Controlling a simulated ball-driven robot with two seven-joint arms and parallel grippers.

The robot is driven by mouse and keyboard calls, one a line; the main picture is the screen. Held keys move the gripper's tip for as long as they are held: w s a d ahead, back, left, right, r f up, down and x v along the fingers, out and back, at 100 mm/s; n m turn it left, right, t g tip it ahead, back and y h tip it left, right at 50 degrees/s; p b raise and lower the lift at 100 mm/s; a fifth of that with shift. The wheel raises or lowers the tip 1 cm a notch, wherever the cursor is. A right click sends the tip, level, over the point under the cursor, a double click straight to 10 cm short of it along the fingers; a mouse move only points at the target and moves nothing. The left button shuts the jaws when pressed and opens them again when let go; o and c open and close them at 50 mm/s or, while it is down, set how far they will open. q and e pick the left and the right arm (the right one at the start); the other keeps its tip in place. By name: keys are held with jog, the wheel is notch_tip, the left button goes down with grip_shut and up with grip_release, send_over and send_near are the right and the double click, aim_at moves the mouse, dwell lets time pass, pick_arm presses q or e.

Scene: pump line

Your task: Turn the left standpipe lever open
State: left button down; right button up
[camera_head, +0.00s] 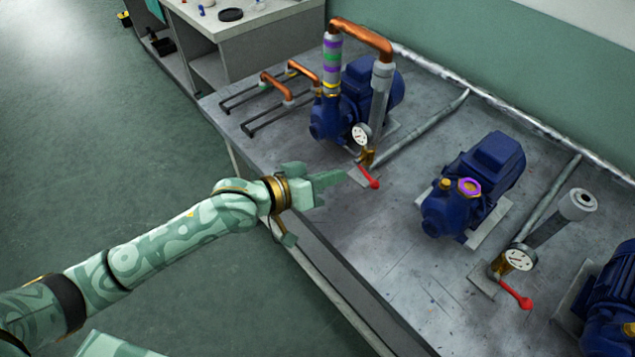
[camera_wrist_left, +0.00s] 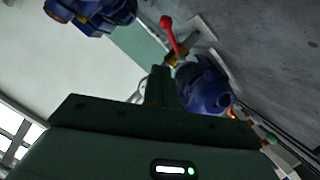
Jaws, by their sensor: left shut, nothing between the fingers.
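The left standpipe's red lever (camera_head: 370,178) sticks out from a brass valve (camera_head: 366,157) towards the bench's front edge. The grey left standpipe (camera_head: 379,100) rises above the valve, with a round white gauge (camera_head: 360,134) beside it. My left gripper (camera_head: 341,177) is shut and empty, just left of the lever, its fingertips pointing at it. They look apart, though the exact gap is hard to judge. In the left wrist view the shut fingers (camera_wrist_left: 163,88) show below the red lever (camera_wrist_left: 169,34). My right gripper is not in view.
A blue pump (camera_head: 330,117) with copper piping (camera_head: 362,38) stands behind the left lever. Another blue pump (camera_head: 465,205) stands to the right. A second red lever (camera_head: 515,294) sits by the right standpipe (camera_head: 561,215). The bench top (camera_head: 400,260) is bare in front.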

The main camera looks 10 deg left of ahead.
aim_at(368, 176)
pick_arm(q)
jog(key=w+d+f+b, duration=0.1)
jog(key=w+d+f, duration=0.1)
jog(key=d, duration=0.1)
jog(key=w+d+f+b, duration=0.1)
jog(key=shift+d+f+b, duration=0.2)
jog(key=shift+d+b, duration=0.05)
jog(key=shift+b, duration=0.1)
jog(key=shift+w+d+f+b, duration=0.1)
jog(key=shift+d+f+b, duration=0.25)
jog(key=shift+d, duration=0.1)
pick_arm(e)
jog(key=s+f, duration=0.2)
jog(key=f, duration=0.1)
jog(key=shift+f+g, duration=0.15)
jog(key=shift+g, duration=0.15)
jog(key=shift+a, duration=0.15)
pick_arm(q)
jog(key=shift+p, duration=0.45)
jog(key=shift+m, duration=0.4)
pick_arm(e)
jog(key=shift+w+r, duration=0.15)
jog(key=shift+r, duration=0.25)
